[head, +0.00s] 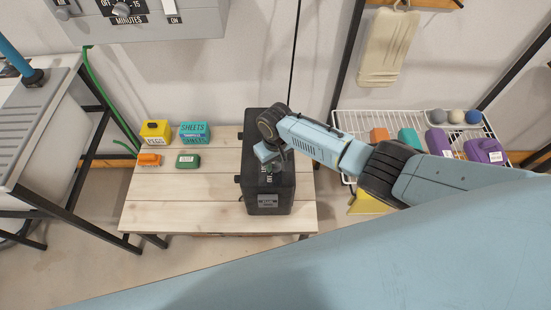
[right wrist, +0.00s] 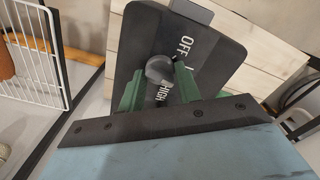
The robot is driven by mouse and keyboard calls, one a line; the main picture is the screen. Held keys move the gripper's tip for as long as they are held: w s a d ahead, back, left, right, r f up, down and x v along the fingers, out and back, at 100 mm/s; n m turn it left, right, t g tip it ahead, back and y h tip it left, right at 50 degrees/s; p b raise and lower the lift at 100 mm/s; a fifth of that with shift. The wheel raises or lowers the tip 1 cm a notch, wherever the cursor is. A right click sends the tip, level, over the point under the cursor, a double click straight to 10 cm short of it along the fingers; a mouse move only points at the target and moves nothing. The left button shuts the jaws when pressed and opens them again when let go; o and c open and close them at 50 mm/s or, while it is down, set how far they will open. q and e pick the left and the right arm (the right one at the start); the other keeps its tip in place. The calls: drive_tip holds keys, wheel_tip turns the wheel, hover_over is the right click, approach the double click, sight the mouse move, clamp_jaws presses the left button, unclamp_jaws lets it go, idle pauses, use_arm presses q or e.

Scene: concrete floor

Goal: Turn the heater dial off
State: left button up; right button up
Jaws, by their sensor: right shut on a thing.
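The heater (head: 268,188) is a dark box standing on the wooden table. Its dark top panel (right wrist: 140,38) fills the middle of the right wrist view, with the words OFF and HIGH in white. The grey round heater dial (right wrist: 159,67) sits on this panel. My right gripper (head: 270,158) is over the heater's top; in the right wrist view its two green fingers (right wrist: 158,82) are shut on the dial, one on each side. The dial's pointer is hidden, so its setting cannot be read. My left gripper is not in view.
A yellow box (head: 155,130), a teal box (head: 194,133), an orange item (head: 149,160) and a green item (head: 187,161) sit on the pale wooden table (head: 200,205). A white wire rack (head: 365,121) with coloured items stands right. A grey timer panel (head: 195,22) hangs above.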

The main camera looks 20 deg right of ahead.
drive_tip(key=n, duration=0.3)
drive_tip(key=shift+n+p, duration=0.3)
drive_tip(key=shift+n, duration=0.1)
drive_tip(key=n, duration=0.3)
drive_tip(key=shift+n, duration=0.3)
drive_tip(key=n, duration=0.6)
drive_tip(key=shift+n, duration=0.3)
drive_tip(key=o, duration=0.9)
drive_tip(key=shift+o, duration=0.3)
drive_tip(key=shift+r, duration=0.1)
